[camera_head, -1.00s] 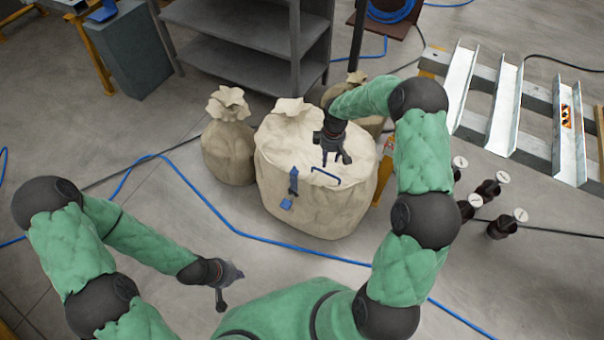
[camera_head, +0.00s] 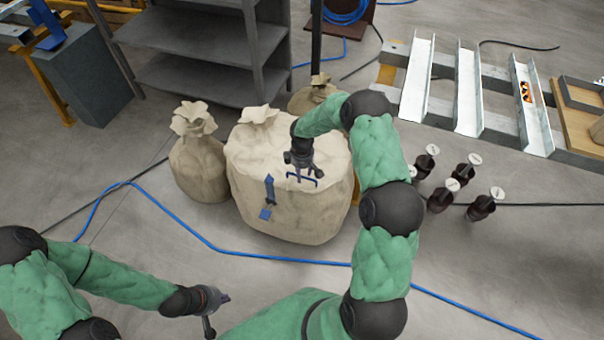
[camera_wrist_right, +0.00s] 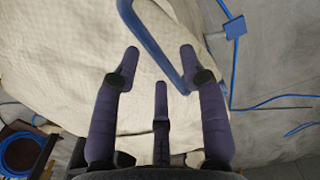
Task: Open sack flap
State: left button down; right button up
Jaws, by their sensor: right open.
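The large beige sack (camera_head: 290,218) stands upright on the floor, its gathered top tied at the back. A blue loop handle (camera_head: 312,183) sits at the front edge of its top, with a blue strap (camera_head: 269,188) and square blue tab (camera_head: 264,214) on its front. My right gripper (camera_head: 301,172) is open just above the handle. In the right wrist view the handle (camera_wrist_right: 150,42) crosses between the spread fingers (camera_wrist_right: 160,62), close to the right fingertip; contact is unclear. My left gripper (camera_head: 217,312) hangs low in front of the sack, empty, its fingers seemingly spread.
A smaller tied sack (camera_head: 198,168) stands left of the large one, and another (camera_head: 312,96) behind it. A grey shelf (camera_head: 205,78) is behind. Several dark bottles (camera_head: 440,198) stand right of my right arm. A blue hose (camera_head: 215,246) crosses the floor in front.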

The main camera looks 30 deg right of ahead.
grip_shut()
dwell(0.3)
